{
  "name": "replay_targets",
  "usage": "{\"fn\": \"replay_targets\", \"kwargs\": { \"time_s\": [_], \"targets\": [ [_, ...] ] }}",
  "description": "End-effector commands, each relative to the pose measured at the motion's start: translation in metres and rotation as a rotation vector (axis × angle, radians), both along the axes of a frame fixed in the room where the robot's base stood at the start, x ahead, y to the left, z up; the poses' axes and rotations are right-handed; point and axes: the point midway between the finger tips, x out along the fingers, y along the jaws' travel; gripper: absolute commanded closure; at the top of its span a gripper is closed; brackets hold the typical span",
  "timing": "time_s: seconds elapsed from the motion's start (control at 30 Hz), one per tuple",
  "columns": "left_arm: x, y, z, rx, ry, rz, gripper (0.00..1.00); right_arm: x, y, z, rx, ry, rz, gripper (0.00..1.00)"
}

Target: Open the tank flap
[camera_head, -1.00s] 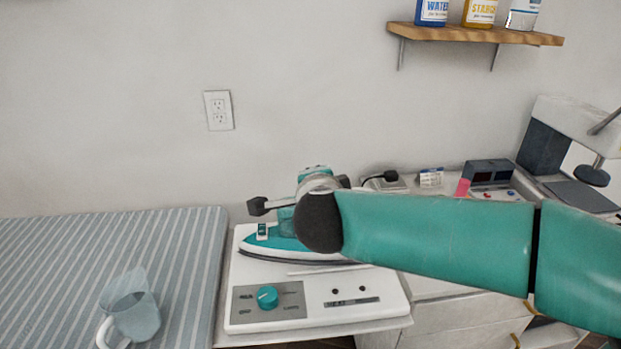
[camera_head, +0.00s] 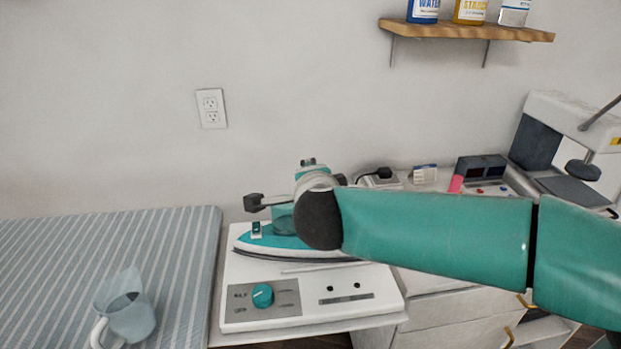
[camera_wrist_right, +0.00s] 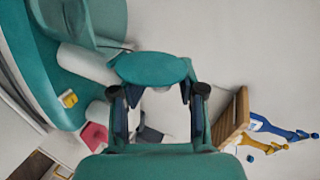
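A teal iron (camera_head: 268,243) lies on a white base with its nose to the left. A small dark-and-white piece (camera_head: 256,229) stands upright near its nose; I cannot tell whether this is the tank flap or whether the flap is open. My right gripper (camera_head: 262,204) is just above the front of the iron, pointing left, and my arm hides the iron's rear. In the right wrist view, the fingers of my right gripper (camera_wrist_right: 160,100) stand apart; a teal rounded shape lies by their tips, its contact unclear. My left gripper is not in view.
The white base (camera_head: 315,312) has a teal knob (camera_head: 263,294). A translucent jug (camera_head: 130,318) stands on the striped ironing pad (camera_head: 190,260) at left. A wooden shelf (camera_head: 465,31) with bottles hangs above.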

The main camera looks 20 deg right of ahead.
Motion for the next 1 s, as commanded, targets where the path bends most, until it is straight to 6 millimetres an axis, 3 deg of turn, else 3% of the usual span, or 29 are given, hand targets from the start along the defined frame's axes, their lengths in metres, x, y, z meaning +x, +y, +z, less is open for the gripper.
{"fn": "replay_targets", "kwargs": {
  "time_s": [0.37, 0.8, 1.0],
  "targets": [
    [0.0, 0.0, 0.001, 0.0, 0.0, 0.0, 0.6, -0.005, 0.002, 0.002, 0.001, 0.001, -0.001, 0.56],
    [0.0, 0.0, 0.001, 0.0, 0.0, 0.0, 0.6, -0.056, 0.021, 0.024, 0.0, -0.002, 0.002, 0.56],
    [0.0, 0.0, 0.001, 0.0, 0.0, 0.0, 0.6, -0.068, 0.025, 0.029, 0.0, 0.001, 0.0, 0.56]
  ]
}}
